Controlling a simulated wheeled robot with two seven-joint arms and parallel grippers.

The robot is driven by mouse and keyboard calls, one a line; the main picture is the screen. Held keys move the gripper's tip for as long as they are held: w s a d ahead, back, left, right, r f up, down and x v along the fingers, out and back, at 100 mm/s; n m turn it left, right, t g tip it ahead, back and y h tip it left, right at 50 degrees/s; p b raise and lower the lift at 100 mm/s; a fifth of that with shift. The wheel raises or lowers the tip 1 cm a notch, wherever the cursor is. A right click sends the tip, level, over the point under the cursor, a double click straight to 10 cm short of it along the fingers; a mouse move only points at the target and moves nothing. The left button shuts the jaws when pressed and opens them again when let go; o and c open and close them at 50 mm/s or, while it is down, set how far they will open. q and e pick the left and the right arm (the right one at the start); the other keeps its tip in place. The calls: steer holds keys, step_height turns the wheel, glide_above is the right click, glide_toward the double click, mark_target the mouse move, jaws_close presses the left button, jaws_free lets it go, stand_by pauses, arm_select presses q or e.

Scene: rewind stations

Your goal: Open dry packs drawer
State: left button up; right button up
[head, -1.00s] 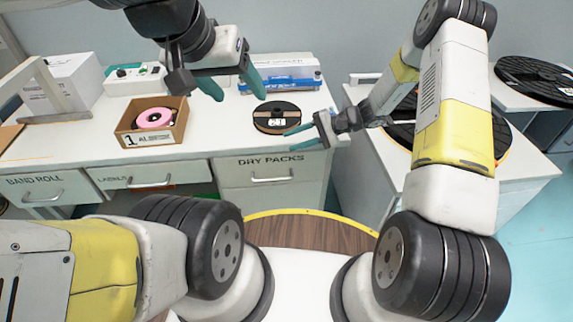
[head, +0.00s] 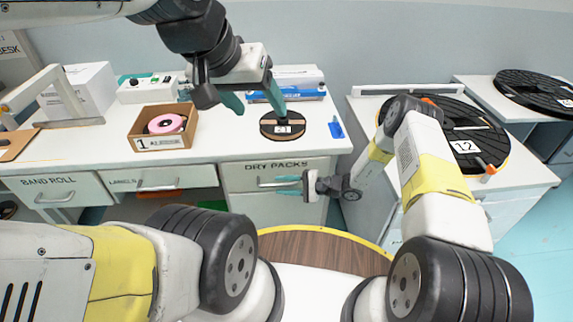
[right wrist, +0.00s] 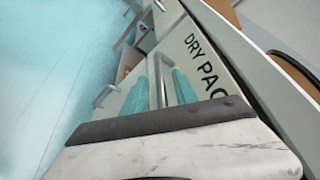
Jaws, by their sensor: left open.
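The dry packs drawer (head: 240,182) is the top drawer on the right of the white bench, under the "DRY PACKS" lettering. Its front looks flush with the bench, so it appears shut. My right gripper (head: 289,186) is open at the drawer's front, its teal fingers level with the handle and partly hiding it. In the right wrist view, the fingers (right wrist: 167,85) are a little apart before the drawer front (right wrist: 205,85). My left gripper (head: 256,104) is open and empty, above the bench near the black reel (head: 270,130).
A cardboard box (head: 160,143) with a pink roll stands on the bench. A blue item (head: 336,128) lies at the bench's right end. A large reel (head: 468,135) marked 12 lies on the right-hand unit. "LABELS" (head: 150,180) and "BAND ROLL" (head: 60,190) drawers are to the left.

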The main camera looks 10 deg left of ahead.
steer(key=shift+x, duration=0.9)
jaws_close()
stand_by(0.8)
